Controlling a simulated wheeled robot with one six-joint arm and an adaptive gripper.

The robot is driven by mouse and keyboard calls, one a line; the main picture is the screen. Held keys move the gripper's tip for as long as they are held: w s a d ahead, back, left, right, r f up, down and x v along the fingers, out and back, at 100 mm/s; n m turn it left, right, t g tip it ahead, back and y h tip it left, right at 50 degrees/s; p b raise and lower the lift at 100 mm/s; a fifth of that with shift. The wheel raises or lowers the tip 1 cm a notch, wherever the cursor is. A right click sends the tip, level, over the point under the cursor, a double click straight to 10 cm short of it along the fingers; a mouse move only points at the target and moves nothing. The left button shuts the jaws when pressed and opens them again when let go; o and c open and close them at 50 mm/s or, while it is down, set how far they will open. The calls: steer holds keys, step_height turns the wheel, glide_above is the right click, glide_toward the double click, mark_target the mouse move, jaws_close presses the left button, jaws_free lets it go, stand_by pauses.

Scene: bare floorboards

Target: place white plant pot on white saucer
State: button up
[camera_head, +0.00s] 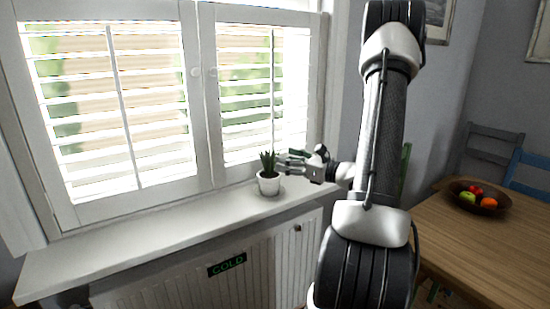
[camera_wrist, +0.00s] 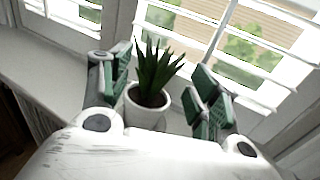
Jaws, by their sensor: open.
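The white plant pot (camera_head: 268,185) stands upright on the window sill with a spiky green plant in it. In the wrist view the pot (camera_wrist: 146,115) lies between my two open fingers, with the plant's leaves rising between them. My gripper (camera_head: 284,163) is level with the plant in the head view, at its right side; it also shows in the wrist view (camera_wrist: 162,83). The fingers are spread apart with gaps to the pot, and I cannot tell whether either touches it. I cannot make out a white saucer in either view.
The white sill (camera_head: 150,232) is clear to the pot's left. Shuttered windows (camera_head: 110,100) stand close behind it. A radiator with a "COLD" sign (camera_head: 227,265) is below. A wooden table (camera_head: 480,235) with a fruit bowl (camera_head: 475,198) and chairs are at right.

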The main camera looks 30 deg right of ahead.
steer(key=s+a+r+n+g+y, duration=0.2)
steer(key=s+a+r+n+g, duration=0.1)
steer(key=s+a+n+g, duration=1.35)
steer(key=s+d+r+n+t+h, duration=0.4)
steer(key=s+d+r+n+h, duration=0.2)
steer(key=n, duration=0.8)
steer(key=s+h, duration=0.2)
steer(key=h, duration=0.1)
steer(key=shift+n, duration=0.35)
steer(key=shift+d+t, duration=0.1)
steer(key=shift+t, duration=0.15)
